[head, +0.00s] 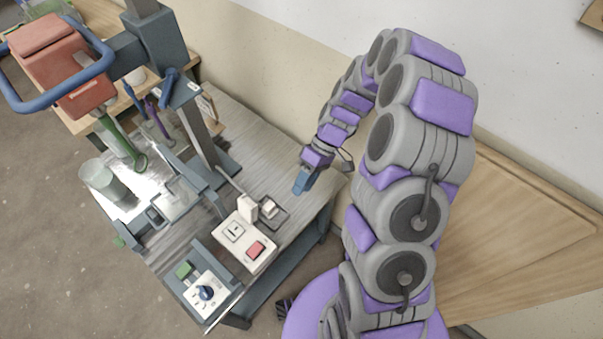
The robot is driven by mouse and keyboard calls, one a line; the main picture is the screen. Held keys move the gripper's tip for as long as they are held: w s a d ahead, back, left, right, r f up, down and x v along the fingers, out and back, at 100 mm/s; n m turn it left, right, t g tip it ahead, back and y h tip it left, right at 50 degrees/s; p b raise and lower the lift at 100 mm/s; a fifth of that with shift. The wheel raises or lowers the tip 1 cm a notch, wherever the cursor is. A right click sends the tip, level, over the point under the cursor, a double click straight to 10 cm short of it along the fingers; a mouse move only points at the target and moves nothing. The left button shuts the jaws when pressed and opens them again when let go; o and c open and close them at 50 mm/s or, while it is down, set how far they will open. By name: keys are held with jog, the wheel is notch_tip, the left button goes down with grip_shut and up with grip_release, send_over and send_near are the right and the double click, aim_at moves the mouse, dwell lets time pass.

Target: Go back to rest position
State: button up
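My gripper (304,180) is at the end of my grey and purple arm, which arches up and over from the lower right. The blue-grey fingertips point down, above or near the right edge of the grey workbench (262,150). I see nothing held in it, but the fingers are small and seen closely together, so I cannot tell whether they are open or shut.
The workbench holds a tall stand with a red box (55,62) and blue handle, a translucent bucket (100,178), a switch box (245,241) with a red button, and a dial box (205,293). A wooden panel (530,225) stands right. Bare floor (50,240) lies left.

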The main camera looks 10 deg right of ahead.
jog(key=shift+s, duration=0.15)
dwell(0.5)
jog(key=s+r+m+t+h, duration=0.2)
jog(key=s+r+m+h, duration=0.25)
jog(key=s+r, duration=1.15)
jog(key=s+d+r+m+t+h, duration=0.1)
jog(key=s+d+r+m+h, duration=0.1)
jog(key=s, duration=0.5)
jog(key=shift+s+d+r+m, duration=0.25)
jog(key=shift+d+r+m, duration=0.1)
jog(key=shift+r, duration=0.4)
